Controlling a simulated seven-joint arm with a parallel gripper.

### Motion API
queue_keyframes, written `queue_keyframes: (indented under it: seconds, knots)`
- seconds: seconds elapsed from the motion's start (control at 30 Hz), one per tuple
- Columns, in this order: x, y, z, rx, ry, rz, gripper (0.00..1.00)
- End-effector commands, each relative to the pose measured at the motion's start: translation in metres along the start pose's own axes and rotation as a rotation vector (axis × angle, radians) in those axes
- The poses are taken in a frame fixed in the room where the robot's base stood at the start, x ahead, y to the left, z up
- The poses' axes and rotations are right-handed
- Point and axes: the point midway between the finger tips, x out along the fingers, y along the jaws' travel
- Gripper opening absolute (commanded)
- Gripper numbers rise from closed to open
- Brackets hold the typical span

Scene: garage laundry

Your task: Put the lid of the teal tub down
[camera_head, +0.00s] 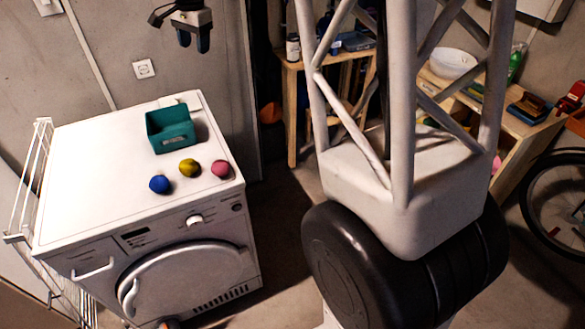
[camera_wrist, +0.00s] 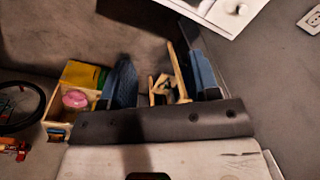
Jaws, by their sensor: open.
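The teal tub (camera_head: 171,141) sits on top of the white washing machine, towards its back. I cannot clearly make out its lid, or whether it is raised or down. My gripper (camera_head: 192,42) is high at the top of the head view, above and behind the tub and well apart from it. Its two fingers point down and are apart, with nothing between them. In the wrist view my gripper (camera_wrist: 162,78) also shows as open and empty. The tub is not visible in the wrist view.
A blue ball (camera_head: 159,184), a yellow ball (camera_head: 189,168) and a pink ball (camera_head: 221,169) lie in front of the tub on the washing machine (camera_head: 85,185). A white rack (camera_head: 35,185) stands at its left side. The left of its top is clear.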

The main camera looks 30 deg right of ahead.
Motion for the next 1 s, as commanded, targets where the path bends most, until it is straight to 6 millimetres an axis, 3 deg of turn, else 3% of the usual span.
queue_keyframes:
  seconds: [0.5,1.0]
  knots:
    - [-0.040,0.119,0.066,-0.246,0.043,-0.014,0.56]
    - [-0.048,0.233,0.133,-0.488,0.087,-0.017,0.56]
